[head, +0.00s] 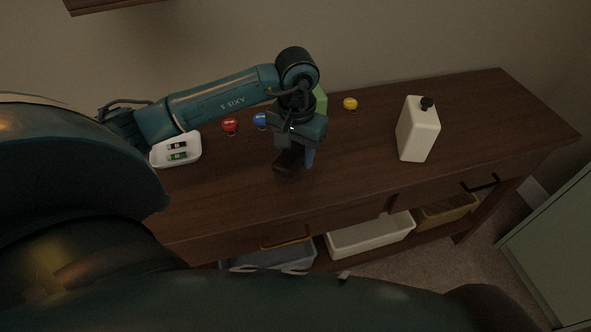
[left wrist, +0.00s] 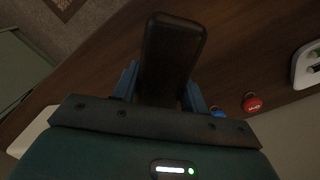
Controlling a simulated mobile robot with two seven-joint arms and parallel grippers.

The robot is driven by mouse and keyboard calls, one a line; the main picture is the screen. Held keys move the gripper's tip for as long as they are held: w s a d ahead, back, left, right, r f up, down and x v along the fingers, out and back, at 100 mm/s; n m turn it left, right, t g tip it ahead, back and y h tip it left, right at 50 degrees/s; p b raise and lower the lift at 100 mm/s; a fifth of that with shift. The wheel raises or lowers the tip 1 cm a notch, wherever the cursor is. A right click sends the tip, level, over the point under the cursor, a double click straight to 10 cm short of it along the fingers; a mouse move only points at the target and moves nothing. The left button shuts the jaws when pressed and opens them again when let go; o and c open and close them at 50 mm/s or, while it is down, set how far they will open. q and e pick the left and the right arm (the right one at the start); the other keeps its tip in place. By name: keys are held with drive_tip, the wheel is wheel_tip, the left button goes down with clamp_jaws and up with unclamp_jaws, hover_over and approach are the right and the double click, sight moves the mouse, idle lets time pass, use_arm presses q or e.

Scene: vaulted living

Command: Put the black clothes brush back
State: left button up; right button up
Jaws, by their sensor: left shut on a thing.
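The black clothes brush (left wrist: 172,55) is held between the fingers of my left gripper (left wrist: 160,90), which is shut on it. In the head view the brush (head: 287,162) shows as a dark block under my left gripper (head: 301,157), over the middle of the brown wooden sideboard (head: 350,190). I cannot tell whether the brush touches the sideboard top. My right gripper is not in view.
On the top are a white tray (head: 196,152) with batteries, red (head: 230,125), blue (head: 260,119) and yellow (head: 350,103) round items, a partly hidden green object (head: 320,101) and a cream bottle (head: 417,135). Bins, one white (head: 372,237), stand below. The front right top is clear.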

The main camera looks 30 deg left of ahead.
use_arm(q)
wheel_tip(320, 180, down, 6)
drive_tip(key=shift+r, duration=0.1)
idle(0.4)
drive_tip(key=shift+f, duration=0.3)
drive_tip(key=o, duration=1)
drive_tip(key=shift+c, duration=0.2)
drive_tip(key=shift+r, duration=0.1)
